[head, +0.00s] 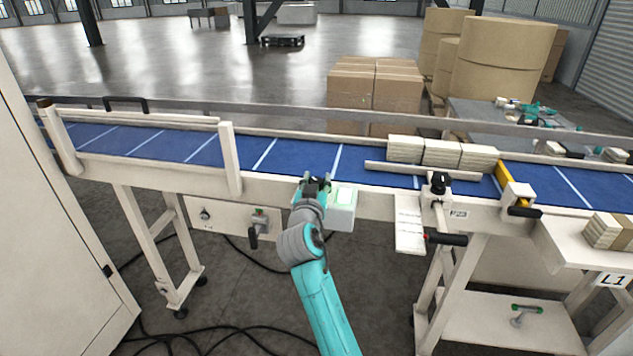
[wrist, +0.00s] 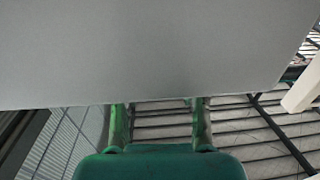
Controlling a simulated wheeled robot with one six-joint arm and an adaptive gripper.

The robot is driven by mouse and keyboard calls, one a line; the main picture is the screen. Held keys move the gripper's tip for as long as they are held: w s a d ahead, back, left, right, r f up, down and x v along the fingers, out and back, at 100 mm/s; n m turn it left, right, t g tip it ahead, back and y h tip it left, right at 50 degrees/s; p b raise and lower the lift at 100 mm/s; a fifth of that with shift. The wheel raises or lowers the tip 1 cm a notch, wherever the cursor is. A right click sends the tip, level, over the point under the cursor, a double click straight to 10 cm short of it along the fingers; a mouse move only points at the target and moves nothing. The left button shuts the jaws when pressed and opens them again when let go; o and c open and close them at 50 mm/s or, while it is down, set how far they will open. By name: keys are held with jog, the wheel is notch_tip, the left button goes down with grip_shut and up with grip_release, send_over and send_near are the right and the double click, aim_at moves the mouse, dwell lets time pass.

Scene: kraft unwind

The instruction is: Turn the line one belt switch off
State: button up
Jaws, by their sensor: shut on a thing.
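My gripper (head: 316,184) is at the near side rail of the blue belt, against the left side of a small white box (head: 342,218) with a pale green lit face. In the wrist view a plain grey surface (wrist: 150,50) fills the top, probably this box seen close. It hides the tips of my green fingers (wrist: 160,118), which stand apart around something. I cannot tell exactly where they grip. A panel (head: 228,226) under the belt at left carries a small knob (head: 205,214) and a black-handled lever (head: 254,238). I cannot read which is line one's switch.
The blue belt (head: 300,158) runs across the view, with pale stacked blocks (head: 440,154) on it at right. Cables (head: 215,333) lie on the floor. A white cabinet (head: 50,230) stands at left.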

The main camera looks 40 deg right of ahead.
jog(key=m+g+h, duration=0.2)
jog(key=g, duration=0.1)
jog(key=m+g+h, duration=0.2)
jog(key=m+g, duration=0.1)
jog(key=g, duration=0.1)
jog(key=shift+w, duration=0.15)
jog(key=shift+m+g+h, duration=0.15)
jog(key=shift+m+g, duration=1)
jog(key=shift+g, duration=0.55)
jog(key=shift+m+g+h, duration=0.15)
jog(key=shift+m+g, duration=1)
jog(key=shift+g, duration=0.95)
jog(key=o, duration=1.2)
jog(key=shift+c, duration=0.2)
jog(key=w+a, duration=0.1)
jog(key=a, duration=1.1)
jog(key=shift+w, duration=0.2)
